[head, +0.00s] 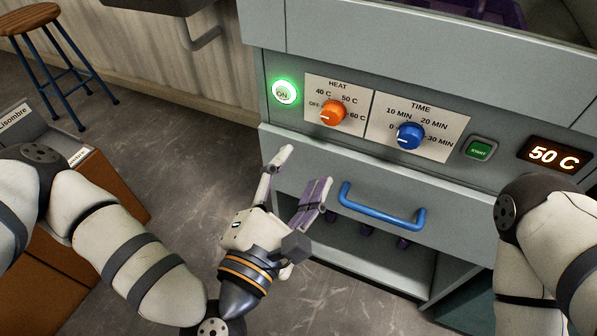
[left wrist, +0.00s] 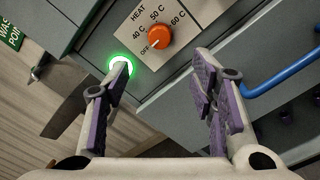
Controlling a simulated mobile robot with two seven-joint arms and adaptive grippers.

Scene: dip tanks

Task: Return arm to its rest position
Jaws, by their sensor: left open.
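My left gripper (head: 300,172) is open and empty in the head view, in front of the grey dip tank cabinet (head: 275,150), below the heat dial and left of the blue drawer handle. Its two spread fingers with purple pads also show in the left wrist view (left wrist: 165,90), with nothing between them. My right arm (head: 545,235) comes in at the right edge of the head view; its gripper is out of the picture.
The panel has a lit green ON button (head: 284,92), an orange heat dial (head: 333,112), a blue time dial (head: 411,136), a START button (head: 479,149) and a 50 C display (head: 554,155). A blue handle (head: 380,208) juts out. A stool (head: 50,60) stands back left.

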